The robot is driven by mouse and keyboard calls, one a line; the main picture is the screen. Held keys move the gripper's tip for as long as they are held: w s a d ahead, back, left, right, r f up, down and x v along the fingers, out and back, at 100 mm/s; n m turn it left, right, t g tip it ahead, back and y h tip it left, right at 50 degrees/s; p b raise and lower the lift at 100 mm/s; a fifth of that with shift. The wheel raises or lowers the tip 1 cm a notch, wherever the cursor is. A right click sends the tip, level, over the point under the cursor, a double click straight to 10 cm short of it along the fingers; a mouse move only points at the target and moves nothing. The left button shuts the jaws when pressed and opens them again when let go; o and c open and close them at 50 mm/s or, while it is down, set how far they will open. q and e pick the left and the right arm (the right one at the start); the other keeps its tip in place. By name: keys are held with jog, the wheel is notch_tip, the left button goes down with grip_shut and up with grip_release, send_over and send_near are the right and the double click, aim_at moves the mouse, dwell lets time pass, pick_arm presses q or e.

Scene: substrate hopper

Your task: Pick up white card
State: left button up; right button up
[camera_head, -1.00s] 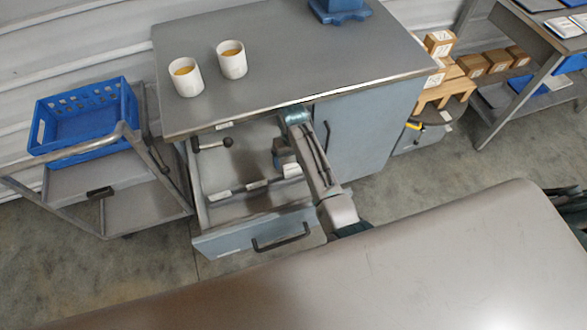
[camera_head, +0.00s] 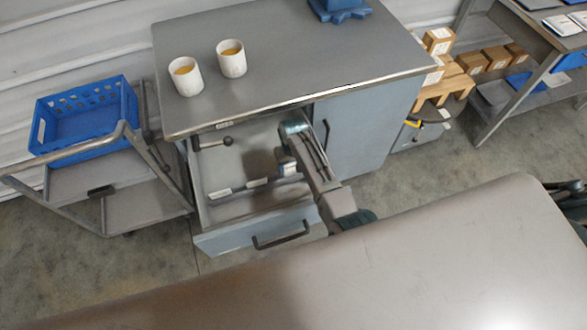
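Small white pieces lie in the open drawer (camera_head: 250,243) of the grey-blue cabinet. One white piece (camera_head: 221,193) is at the left near the drawer front, and another (camera_head: 257,183) is right of it. A white and blue item (camera_head: 288,169) is farther right, beside my arm. I cannot tell which of these is the white card. My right gripper (camera_head: 286,157) reaches down into the drawer's right part, near the white and blue item. My own wrist mostly hides its fingers, so its opening and any hold are unclear. My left gripper is not in view.
Two white cups (camera_head: 185,77) (camera_head: 231,59) stand on the cabinet top (camera_head: 300,50). A dark-handled item (camera_head: 213,143) lies at the drawer's back left. A trolley with a blue crate (camera_head: 85,118) stands left. Wooden boxes (camera_head: 473,64) are at right. A large grey surface (camera_head: 330,275) fills the foreground.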

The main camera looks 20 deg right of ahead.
jog(key=c, duration=0.5)
jog(key=shift+o, duration=0.2)
notch_tip(320, 180, up, 10)
jog(key=shift+b, duration=0.5)
